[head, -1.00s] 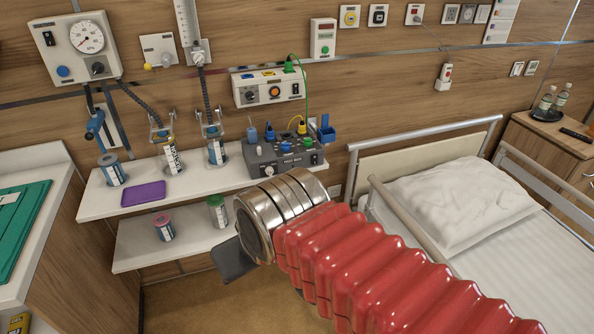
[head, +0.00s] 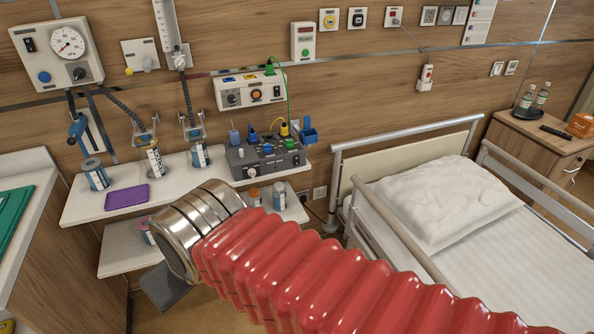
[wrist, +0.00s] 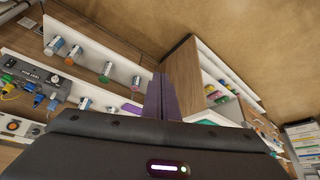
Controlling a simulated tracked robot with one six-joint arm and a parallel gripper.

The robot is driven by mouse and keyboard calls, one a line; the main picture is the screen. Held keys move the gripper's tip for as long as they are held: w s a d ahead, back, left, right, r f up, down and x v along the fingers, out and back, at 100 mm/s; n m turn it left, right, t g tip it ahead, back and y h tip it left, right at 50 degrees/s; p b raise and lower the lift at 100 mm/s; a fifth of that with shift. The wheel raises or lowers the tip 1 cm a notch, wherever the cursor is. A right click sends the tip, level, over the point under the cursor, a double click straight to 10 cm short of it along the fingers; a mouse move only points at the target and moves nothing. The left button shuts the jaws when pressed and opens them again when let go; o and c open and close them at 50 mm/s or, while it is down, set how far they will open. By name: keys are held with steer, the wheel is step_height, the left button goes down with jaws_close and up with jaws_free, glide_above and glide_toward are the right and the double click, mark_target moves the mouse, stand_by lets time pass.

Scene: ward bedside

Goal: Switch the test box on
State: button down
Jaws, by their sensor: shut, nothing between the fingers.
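The test box (head: 265,157) is a dark grey box with knobs on its front and several coloured plugs on top. It stands at the right end of the upper white shelf. My gripper (head: 165,287) is low and in front of the shelves in the head view, apart from the box. The dark fingers show pressed together and empty in the wrist view (wrist: 161,97).
A white wall unit (head: 228,97) with an orange knob hangs above the box, with a green cable running down. Jars and a purple case (head: 127,195) share the upper shelf (head: 85,207). A bed (head: 480,255) stands right; a wooden cabinet (head: 50,265) stands left.

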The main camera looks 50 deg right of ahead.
steer(key=shift+w, duration=0.1)
steer(key=w+d+f+n+t+h, duration=0.25)
steer(key=w+d, duration=0.75)
steer(key=d, duration=0.5)
steer(key=w+d+f+n+t+h, duration=0.25)
steer(key=w+d, duration=0.65)
steer(key=d, duration=0.6)
steer(key=s+d+f+n+t+h, duration=0.1)
steer(key=d+f+n, duration=0.1)
steer(key=d+f, duration=0.35)
steer(key=d+f+n+h, duration=0.1)
steer(key=d+f+n, duration=0.1)
steer(key=d, duration=0.6)
steer(key=s+d+f+n+t+h, duration=0.1)
steer(key=s+d+f+n+t, duration=0.1)
steer(key=s+d+f, duration=0.5)
steer(key=shift+s+d+f+n+t, duration=0.25)
steer(key=shift+s+d+n+t, duration=0.2)
steer(key=shift+s+d, duration=0.25)
steer(key=shift+w, duration=0.15)
